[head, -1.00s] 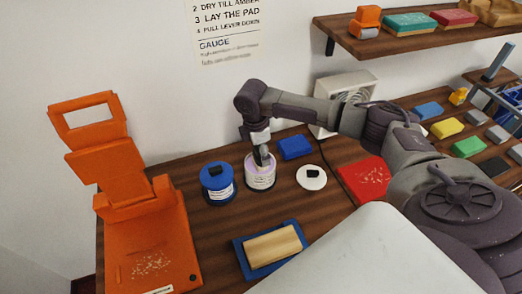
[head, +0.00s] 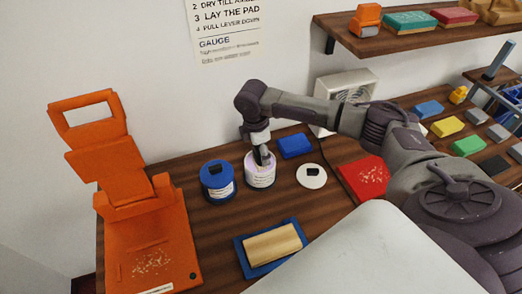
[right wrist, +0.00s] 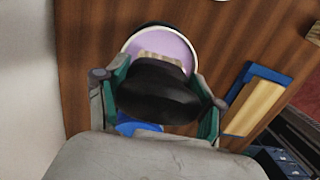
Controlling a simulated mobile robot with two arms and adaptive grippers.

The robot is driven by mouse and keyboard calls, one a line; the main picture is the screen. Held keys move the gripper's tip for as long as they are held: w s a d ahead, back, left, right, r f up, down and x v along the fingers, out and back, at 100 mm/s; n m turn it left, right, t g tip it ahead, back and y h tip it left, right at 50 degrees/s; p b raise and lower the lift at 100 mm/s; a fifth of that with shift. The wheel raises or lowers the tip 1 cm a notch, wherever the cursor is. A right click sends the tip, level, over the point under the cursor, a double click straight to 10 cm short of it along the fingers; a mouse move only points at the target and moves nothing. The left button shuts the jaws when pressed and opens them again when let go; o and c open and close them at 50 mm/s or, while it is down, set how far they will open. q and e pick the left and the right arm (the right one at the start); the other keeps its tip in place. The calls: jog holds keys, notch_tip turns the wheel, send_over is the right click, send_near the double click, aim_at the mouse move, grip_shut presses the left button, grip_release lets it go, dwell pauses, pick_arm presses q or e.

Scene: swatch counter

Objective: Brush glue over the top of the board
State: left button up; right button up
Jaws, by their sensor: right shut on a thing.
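My right gripper (head: 261,152) is over the open white glue pot (head: 261,178) and points down. It is shut on a brush with a black handle (right wrist: 158,92), seen close up in the right wrist view. The brush's pale bristles (right wrist: 160,57) show over the lilac glue (right wrist: 181,48) inside the pot's rim; how deep they sit cannot be told. The light wooden board (head: 272,243) lies in a blue holder (head: 240,255) at the front. In the right wrist view the board (right wrist: 252,108) is at the right. The left gripper is out of view.
A blue pot (head: 217,188) stands left of the glue pot. A white lid with a black knob (head: 312,182) and a blue block (head: 294,146) lie to its right. An orange press (head: 150,240) stands at the left, a red pad (head: 368,172) at the right.

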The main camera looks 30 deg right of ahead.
jog(key=shift+s+f+p, duration=0.1)
jog(key=shift+f+p, duration=0.05)
jog(key=shift+p, duration=0.2)
dwell(1.5)
notch_tip(320, 180, up, 7)
jog(key=p, duration=0.8)
dwell(0.4)
dwell(0.4)
jog(key=shift+a+b, duration=0.3)
jog(key=shift+b, duration=0.05)
jog(key=s+a+r+m+y+b, duration=0.1)
jog(key=s+a+m+b, duration=1.2)
jog(key=s+m, duration=0.1)
jog(key=shift+s+m+g+b, duration=0.3)
jog(key=shift+m+g+b, duration=0.1)
jog(key=shift+m, duration=0.3)
